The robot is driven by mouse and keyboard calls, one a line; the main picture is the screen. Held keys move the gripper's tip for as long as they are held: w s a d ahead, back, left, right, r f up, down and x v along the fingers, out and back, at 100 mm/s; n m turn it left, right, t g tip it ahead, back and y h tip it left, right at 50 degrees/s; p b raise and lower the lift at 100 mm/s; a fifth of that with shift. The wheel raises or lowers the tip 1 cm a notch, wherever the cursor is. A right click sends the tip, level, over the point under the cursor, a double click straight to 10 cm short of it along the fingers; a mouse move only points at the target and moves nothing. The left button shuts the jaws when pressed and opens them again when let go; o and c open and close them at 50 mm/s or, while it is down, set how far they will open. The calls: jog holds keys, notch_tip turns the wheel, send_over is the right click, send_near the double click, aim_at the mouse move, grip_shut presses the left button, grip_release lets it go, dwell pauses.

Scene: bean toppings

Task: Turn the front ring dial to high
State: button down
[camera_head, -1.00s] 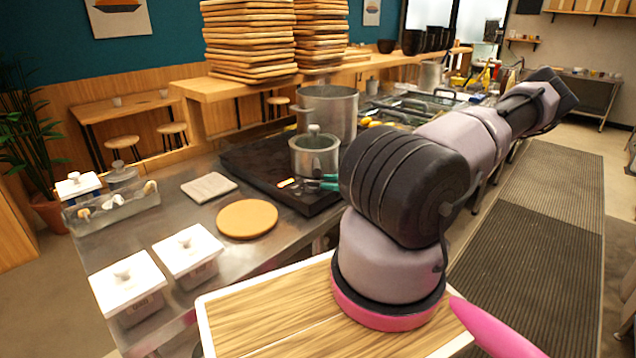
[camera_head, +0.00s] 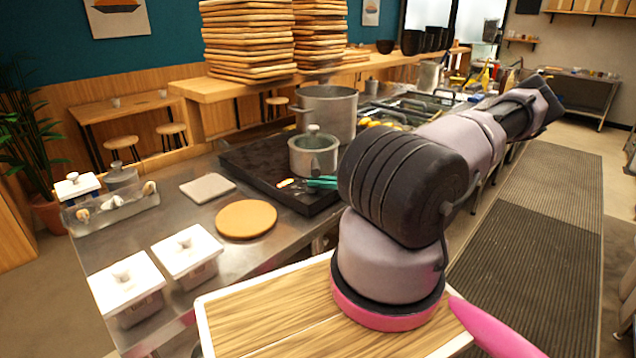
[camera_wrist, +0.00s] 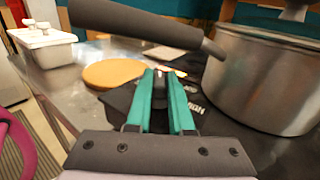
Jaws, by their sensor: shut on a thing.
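The black cooktop (camera_head: 250,166) sits on the steel counter, and its front edge carries the dial. My gripper (camera_head: 322,182) is low at this front edge, with its teal fingers close together. In the wrist view my gripper (camera_wrist: 164,76) is shut on the front ring dial (camera_wrist: 163,72), a small dark piece between the fingertips. Most of the dial is hidden by the fingers. White lettering reading "HIGH" (camera_wrist: 195,107) shows just right of the fingers. I cannot tell the dial's exact setting.
A lidded steel pot (camera_head: 314,158) stands close behind my gripper, and its dark handle (camera_wrist: 140,22) crosses above the fingers. A taller pot (camera_head: 328,108) is behind it. A round tan board (camera_head: 246,219) and white lidded containers (camera_head: 188,250) are to the left.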

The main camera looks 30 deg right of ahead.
jog(key=shift+t, duration=0.3)
jog(key=m+t+h, duration=0.2)
jog(key=m+h, duration=0.1)
jog(key=m+t+h, duration=0.1)
jog(key=t+h, duration=0.1)
jog(key=shift+s+a+m, duration=0.3)
jog(key=shift+a+m, duration=0.05)
jog(key=shift+m, duration=0.05)
jog(key=m+h, duration=0.1)
jog(key=h, duration=0.1)
jog(key=m+t+h, duration=0.1)
jog(key=m+h, duration=0.1)
jog(key=m+t+h, duration=0.1)
jog(key=h, duration=0.2)
jog(key=shift+a, duration=0.4)
jog(key=m+h, duration=0.3)
jog(key=h, duration=0.2)
jog(key=m+h, duration=0.2)
jog(key=h, duration=0.1)
jog(key=shift+a+m, duration=0.3)
jog(key=shift+w+m+g+h, duration=0.1)
jog(key=shift+m+g+h, duration=1)
jog(key=shift+h, duration=0.7)
jog(key=shift+r+m+h, duration=0.15)
jog(key=shift+m+h, duration=0.15)
jog(key=c, duration=0.8)
grip_release()
